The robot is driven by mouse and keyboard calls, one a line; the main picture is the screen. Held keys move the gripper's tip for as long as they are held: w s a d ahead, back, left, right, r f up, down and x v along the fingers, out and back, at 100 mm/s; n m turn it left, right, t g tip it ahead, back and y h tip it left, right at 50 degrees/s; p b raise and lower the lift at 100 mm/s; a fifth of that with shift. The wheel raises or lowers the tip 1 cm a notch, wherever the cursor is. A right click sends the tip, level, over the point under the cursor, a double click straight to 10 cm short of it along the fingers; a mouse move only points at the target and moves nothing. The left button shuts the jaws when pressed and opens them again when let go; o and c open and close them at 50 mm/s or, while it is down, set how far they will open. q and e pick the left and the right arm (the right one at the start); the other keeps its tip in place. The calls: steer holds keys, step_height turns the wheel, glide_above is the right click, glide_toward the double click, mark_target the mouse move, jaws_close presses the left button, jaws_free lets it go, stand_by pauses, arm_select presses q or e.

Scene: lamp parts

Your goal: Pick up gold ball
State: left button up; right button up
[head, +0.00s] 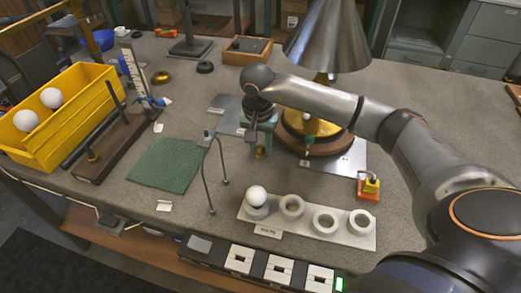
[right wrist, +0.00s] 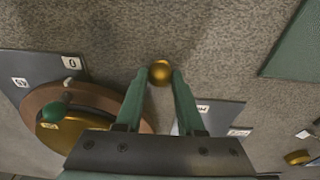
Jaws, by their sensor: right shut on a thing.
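The gold ball (right wrist: 160,72) is between the two green fingertips of my right gripper (right wrist: 162,76) in the right wrist view, with a finger on each side of it. In the head view my right gripper (head: 261,138) points down left of the lamp base, and a small patch of gold shows low between its fingers. The gripper is shut on the ball. I cannot tell clearly how high the ball is above the table. My left gripper is not in view.
The lamp (head: 328,45) with a grey cone shade and round base stands close right of my gripper. A pale tray (head: 345,238) with rings and a white ball, a green mat (head: 163,164), a wire stand (head: 207,170) and a yellow bin (head: 75,105) with white bulbs stand nearby.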

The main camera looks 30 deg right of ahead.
jaws_close()
